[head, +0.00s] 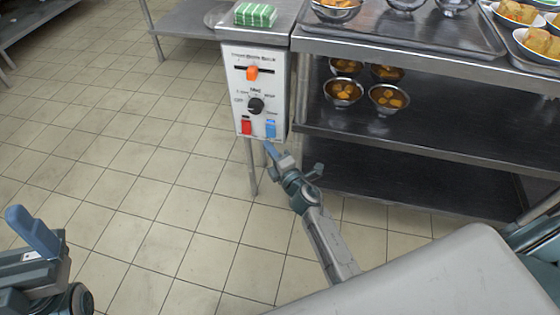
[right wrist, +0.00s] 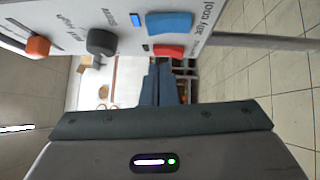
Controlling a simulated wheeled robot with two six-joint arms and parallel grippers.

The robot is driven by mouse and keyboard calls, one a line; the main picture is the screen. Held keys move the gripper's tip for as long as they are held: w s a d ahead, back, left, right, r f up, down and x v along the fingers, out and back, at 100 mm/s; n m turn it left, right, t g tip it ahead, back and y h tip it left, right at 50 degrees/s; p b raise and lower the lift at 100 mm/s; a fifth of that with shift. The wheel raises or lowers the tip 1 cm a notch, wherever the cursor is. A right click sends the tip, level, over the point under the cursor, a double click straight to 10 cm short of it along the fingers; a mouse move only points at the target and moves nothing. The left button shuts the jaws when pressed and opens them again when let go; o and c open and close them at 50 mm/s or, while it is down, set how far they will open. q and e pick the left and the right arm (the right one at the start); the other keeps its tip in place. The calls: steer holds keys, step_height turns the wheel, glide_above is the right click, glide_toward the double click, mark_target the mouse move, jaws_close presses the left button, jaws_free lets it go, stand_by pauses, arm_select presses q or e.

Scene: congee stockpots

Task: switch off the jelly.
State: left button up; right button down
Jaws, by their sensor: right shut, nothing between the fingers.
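A white control panel (head: 256,90) hangs at the left end of the steel shelving. Low on it are a red switch (head: 246,127) and, to its right, a blue switch (head: 271,129). In the right wrist view the blue switch (right wrist: 169,22) is beside printing that seems to read "jelly cool", and a small blue light (right wrist: 138,20) beside it looks lit. The red switch (right wrist: 168,51) is nearby. My right gripper (head: 268,148) is shut and empty, just below the blue switch, seemingly apart from it. My left gripper (head: 35,232) is at the lower left, away from the panel.
Above the switches are a black knob (head: 256,105) and an orange slider (head: 252,73). A green-and-white sponge or cloth (head: 255,14) lies on top. Bowls of food (head: 343,91) stand on the shelf at right. The tiled floor at left is clear.

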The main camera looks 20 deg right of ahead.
mark_target(268, 129)
steer(key=w, duration=0.1)
steer(key=w+d, duration=0.2)
steer(key=shift+w+d+r, duration=0.1)
steer(key=shift+d+r, duration=0.05)
steer(key=shift+r, duration=0.1)
steer(key=shift+w+d+r, duration=0.1)
steer(key=shift+w, duration=0.1)
stand_by(0.3)
